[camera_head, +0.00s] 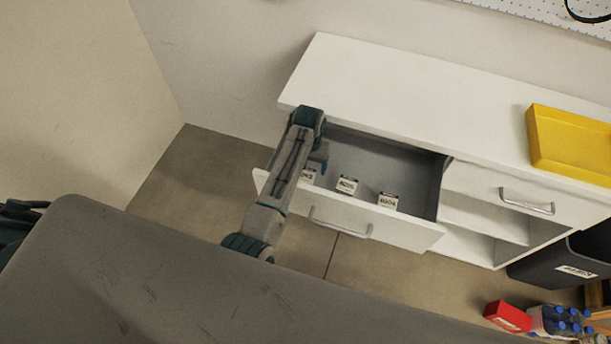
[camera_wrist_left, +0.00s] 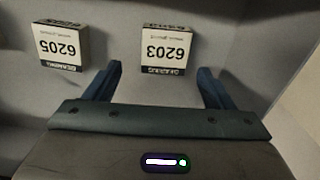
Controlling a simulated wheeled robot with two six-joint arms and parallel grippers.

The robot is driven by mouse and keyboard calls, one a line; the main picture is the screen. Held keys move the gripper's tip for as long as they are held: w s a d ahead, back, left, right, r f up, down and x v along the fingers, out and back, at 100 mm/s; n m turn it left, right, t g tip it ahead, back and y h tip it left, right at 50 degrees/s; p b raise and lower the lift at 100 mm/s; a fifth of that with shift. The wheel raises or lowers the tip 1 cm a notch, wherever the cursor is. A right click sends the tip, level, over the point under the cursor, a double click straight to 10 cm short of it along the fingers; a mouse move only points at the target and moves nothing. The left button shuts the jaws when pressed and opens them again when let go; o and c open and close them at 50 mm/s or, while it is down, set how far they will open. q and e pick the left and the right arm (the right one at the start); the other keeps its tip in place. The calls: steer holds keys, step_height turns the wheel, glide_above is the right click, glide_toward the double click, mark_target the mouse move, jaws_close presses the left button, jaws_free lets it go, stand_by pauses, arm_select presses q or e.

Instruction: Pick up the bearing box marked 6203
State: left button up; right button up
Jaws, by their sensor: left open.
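The white bearing box marked 6203 (camera_wrist_left: 167,52) stands in the drawer, its label upside down in the left wrist view. In the head view it appears to be the leftmost box (camera_head: 308,175), partly hidden by my left arm. My left gripper (camera_head: 319,158) is over the left end of the open drawer. In the left wrist view its two fingers (camera_wrist_left: 160,84) are spread and point toward the 6203 box, with nothing between them. My right gripper is not in view.
A box marked 6205 (camera_wrist_left: 60,47) stands beside the 6203 box; it appears as the middle box (camera_head: 347,185) in the head view. A third box (camera_head: 388,200) sits farther right. The open drawer (camera_head: 405,230) has walls around them. A yellow tray (camera_head: 570,147) is on the cabinet top.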

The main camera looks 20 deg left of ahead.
mark_target(305, 177)
arm_select(q)
steer(key=f, duration=0.4)
steer(key=shift+a, duration=0.3)
steer(key=c, duration=1.1)
steer(key=shift+r, duration=0.1)
